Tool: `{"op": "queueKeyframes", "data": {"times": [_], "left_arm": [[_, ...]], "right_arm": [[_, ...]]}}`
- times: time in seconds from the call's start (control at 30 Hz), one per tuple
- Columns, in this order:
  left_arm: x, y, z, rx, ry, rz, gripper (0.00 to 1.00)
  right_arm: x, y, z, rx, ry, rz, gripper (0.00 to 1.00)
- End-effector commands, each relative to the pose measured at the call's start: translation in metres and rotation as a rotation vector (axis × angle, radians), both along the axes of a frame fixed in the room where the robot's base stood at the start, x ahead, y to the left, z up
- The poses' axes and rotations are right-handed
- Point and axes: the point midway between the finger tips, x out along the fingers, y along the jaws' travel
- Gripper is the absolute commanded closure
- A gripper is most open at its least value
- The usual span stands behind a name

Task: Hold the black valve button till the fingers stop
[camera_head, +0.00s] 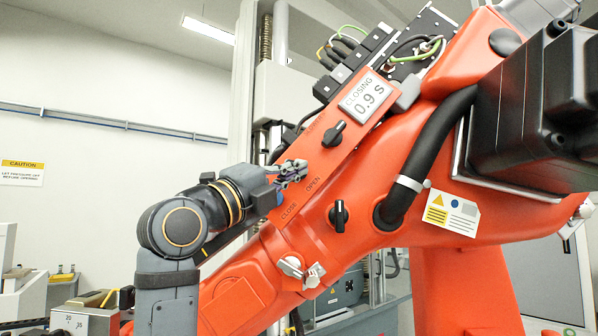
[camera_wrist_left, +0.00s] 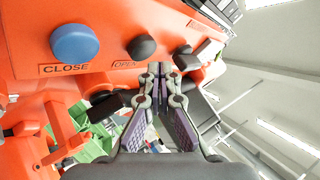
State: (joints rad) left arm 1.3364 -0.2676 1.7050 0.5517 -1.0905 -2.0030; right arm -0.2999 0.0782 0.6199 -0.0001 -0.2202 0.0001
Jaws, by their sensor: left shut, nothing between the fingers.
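The black valve button (camera_wrist_left: 141,47), with the label OPEN below it, shows in the left wrist view on the orange panel (camera_wrist_left: 110,80). A blue button (camera_wrist_left: 75,43) labelled CLOSE is to its left. My left gripper (camera_wrist_left: 160,72) is shut and empty, its tips in front of the panel just below and right of the black button; I cannot tell whether they touch it. In the head view the left gripper (camera_head: 292,171) is at the panel by the OPEN and CLOSE labels and hides the buttons. The right gripper is out of view.
Black rotary knobs (camera_head: 334,134) and (camera_head: 339,216) stand out from the orange machine close to the left gripper. A thick black hose (camera_head: 432,150) and wiring (camera_head: 345,43) are further right and above. A caution sign (camera_head: 22,172) hangs on the wall at left.

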Motion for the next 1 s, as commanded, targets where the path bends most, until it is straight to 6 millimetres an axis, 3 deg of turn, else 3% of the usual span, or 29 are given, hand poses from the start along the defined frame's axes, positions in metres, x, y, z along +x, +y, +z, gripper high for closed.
{"op": "queueKeyframes", "data": {"times": [1.0], "left_arm": [[0.012, -0.001, 0.001, 0.000, 0.000, 0.000, 1.00]], "right_arm": [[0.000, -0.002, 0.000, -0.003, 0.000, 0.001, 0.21]]}}
